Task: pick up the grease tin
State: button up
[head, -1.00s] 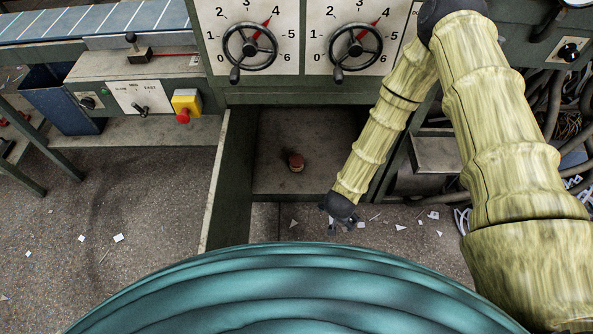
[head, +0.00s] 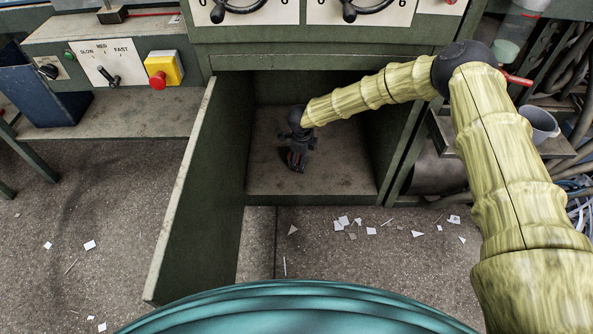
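The grease tin (head: 294,157) is on the floor of the open cabinet (head: 340,178). Only small reddish patches of it show between the dark fingers; the rest is hidden. My gripper (head: 293,162) is inside the cabinet, pointing down at the tin, with its fingers low around or right beside it. I cannot tell whether the fingers touch the tin or have shut on it.
The cabinet door (head: 185,205) stands open on the left, and the cabinet's right wall is close to my forearm. A shelf with a grey cup (head: 541,124) is at the right. Paper scraps lie on the floor in front.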

jog(key=w+m+b, duration=0.1)
jog(key=w, duration=0.1)
jog(key=w+a+m+y+b, duration=0.1)
jog(key=w+b, duration=0.1)
jog(key=w+m+y+b, duration=0.1)
jog(key=w+m, duration=0.1)
jog(key=w, duration=0.1)
jog(key=shift+a+f+g, duration=0.25)
jog(key=shift+f+g, duration=0.05)
jog(key=f+b, duration=0.2)
jog(key=f, duration=0.3)
jog(key=shift+w+a+f+b, duration=0.15)
jog(key=shift+w+a+b, duration=0.1)
jog(key=shift+b, duration=0.15)
jog(key=shift+w+a+f+b, duration=0.2)
jog(key=shift+f+b, duration=0.75)
jog(key=shift+f, duration=0.35)
jog(key=shift+w+a+f+b, duration=0.1)
jog(key=shift+a+f+b, duration=0.1)
jog(key=shift+f+b, duration=0.9)
jog(key=shift+f, duration=0.1)
jog(key=c, duration=1.3)
